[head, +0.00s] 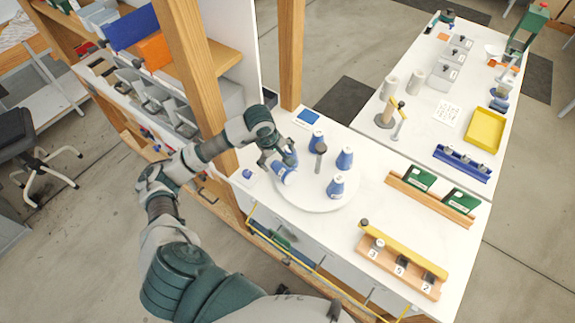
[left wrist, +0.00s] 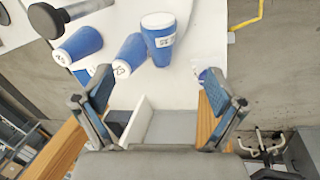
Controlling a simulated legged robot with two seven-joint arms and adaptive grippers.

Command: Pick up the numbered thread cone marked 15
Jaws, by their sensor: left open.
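Several blue thread cones with white tops stand on a white round turntable (head: 305,204) around a grey-topped post (head: 321,149). My left gripper (head: 276,160) is open and empty at the turntable's left side, above and beside a blue cone (head: 284,175). In the left wrist view, the open fingers (left wrist: 158,86) have a cone (left wrist: 160,42) beyond the gap; its upside-down label looks like 15, but is small. A neighbouring labelled cone (left wrist: 130,55) is to its left, and another (left wrist: 80,45) lies farther left. A cone is partly hidden by the right finger. My right gripper is not in view.
A wooden post (head: 185,75) and shelf unit stand close to my left arm. A wooden rack with numbered slots (head: 402,262) and a rack with green boxes (head: 430,199) are right of the turntable. A yellow tray (head: 484,130) lies farther back.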

